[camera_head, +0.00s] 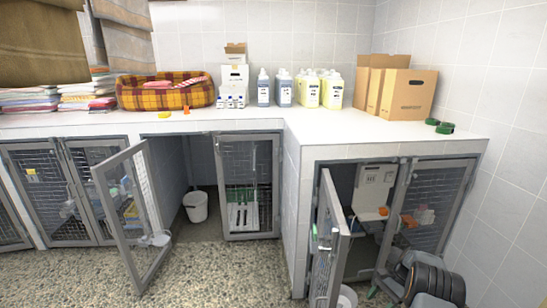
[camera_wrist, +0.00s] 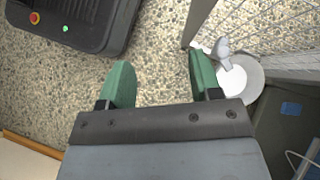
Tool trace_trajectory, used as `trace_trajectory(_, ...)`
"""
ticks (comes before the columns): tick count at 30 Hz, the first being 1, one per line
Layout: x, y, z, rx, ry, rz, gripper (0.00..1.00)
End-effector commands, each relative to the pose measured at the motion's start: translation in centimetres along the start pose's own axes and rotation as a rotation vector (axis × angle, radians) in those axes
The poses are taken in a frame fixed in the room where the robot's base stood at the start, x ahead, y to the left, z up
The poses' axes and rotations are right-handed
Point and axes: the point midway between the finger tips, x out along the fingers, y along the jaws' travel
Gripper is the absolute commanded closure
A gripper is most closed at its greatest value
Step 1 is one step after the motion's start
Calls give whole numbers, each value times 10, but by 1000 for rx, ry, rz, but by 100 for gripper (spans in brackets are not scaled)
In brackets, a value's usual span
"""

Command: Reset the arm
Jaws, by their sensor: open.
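My gripper (camera_wrist: 161,80) shows in the wrist view with its two green fingers spread wide apart. Nothing is between them, only speckled floor below. In the head view my arm shows at the lower right, in front of the right-hand kennels. The fingers are hard to make out there.
Open mesh doors stand out at the left kennel (camera_head: 133,215) and right kennel (camera_head: 330,245). A round bowl (camera_wrist: 238,84) lies beside the fingers in the wrist view. A white bucket (camera_head: 196,206) stands inside a kennel. The counter (camera_head: 390,124) holds towels, a pet bed, bottles and boxes.

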Motion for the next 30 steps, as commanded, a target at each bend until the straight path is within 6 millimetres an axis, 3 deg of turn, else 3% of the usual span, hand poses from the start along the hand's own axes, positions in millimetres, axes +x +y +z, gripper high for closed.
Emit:
trace_trajectory(3, 3, -2, -7, -47, 40, -2, 42)
trace_trajectory(10, 33, 12, -7, -97, 65, 56, 42)
trace_trajectory(17, 23, 22, 26, -179, 141, 110, 42)
trace_trajectory(23, -2, 25, 82, -291, 240, 168, 42)
trace_trajectory(26, -21, 26, 126, -373, 311, 206, 42)
trace_trajectory(30, -47, 31, 202, -519, 432, 265, 42)
